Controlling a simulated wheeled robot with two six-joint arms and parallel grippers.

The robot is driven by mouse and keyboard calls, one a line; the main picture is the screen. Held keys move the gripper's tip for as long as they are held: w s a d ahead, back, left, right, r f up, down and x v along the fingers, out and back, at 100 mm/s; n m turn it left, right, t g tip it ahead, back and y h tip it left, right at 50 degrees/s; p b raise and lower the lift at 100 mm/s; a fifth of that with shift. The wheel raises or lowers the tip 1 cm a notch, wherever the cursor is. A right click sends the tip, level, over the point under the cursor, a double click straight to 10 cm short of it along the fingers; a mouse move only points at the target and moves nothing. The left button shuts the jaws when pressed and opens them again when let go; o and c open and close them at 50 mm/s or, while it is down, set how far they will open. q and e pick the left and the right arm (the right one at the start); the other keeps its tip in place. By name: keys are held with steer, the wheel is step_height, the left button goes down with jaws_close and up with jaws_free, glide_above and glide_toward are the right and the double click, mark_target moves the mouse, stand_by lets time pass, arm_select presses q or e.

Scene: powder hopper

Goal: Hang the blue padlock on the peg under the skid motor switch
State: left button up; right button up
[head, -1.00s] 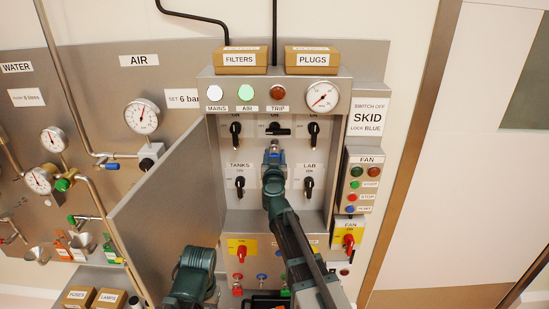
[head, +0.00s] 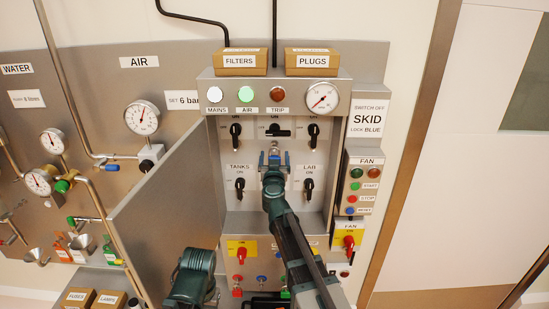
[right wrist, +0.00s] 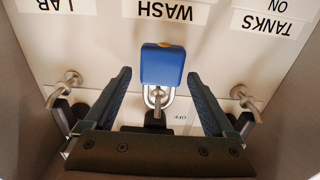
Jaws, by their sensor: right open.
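The blue padlock (right wrist: 162,65) shows in the right wrist view, where the picture is upside down. Its shackle is around a metal peg (right wrist: 157,98) on the panel, and its body hangs toward the WASH label (right wrist: 163,12). My right gripper (right wrist: 159,75) is open, one finger on each side of the padlock with a gap at both sides. In the head view my right gripper (head: 274,157) is just below the upper middle switch (head: 277,132), whose handle lies horizontal. It hides most of the padlock there.
Bare pegs stand left (right wrist: 73,80) and right (right wrist: 240,94) of the padlock in the wrist view. The open cabinet door (head: 165,195) stands left of my right arm. A sign (head: 367,119) reads SKID, lock blue. Other switches (head: 240,187) flank the gripper.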

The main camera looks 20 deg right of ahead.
steer(key=shift+s, duration=0.1)
steer(key=v, duration=1.4)
steer(key=a+f+n+y, duration=0.1)
steer(key=a+n+y, duration=0.5)
steer(key=a+y, duration=0.35)
steer(key=s+a+f+g, duration=0.1)
steer(key=s+f+g, duration=0.45)
steer(key=f, duration=0.25)
steer(key=s+f+g, duration=0.4)
steer(key=f+g, duration=0.2)
steer(key=f, duration=0.3)
steer(key=s+d+f+m+g+h, duration=0.3)
steer(key=s+d+f+g+h, duration=0.15)
steer(key=s+d, duration=0.35)
steer(key=s+a+f+n+b, duration=0.2)
steer(key=s+a+f+b, duration=0.1)
steer(key=a+f+b, duration=0.1)
steer(key=s+a+f+n+g+h+b, duration=0.1)
steer(key=s+a+f+n+b, duration=0.1)
steer(key=s+a+f+b, duration=0.2)
steer(key=a, duration=0.3)
steer(key=shift+g+b, duration=0.3)
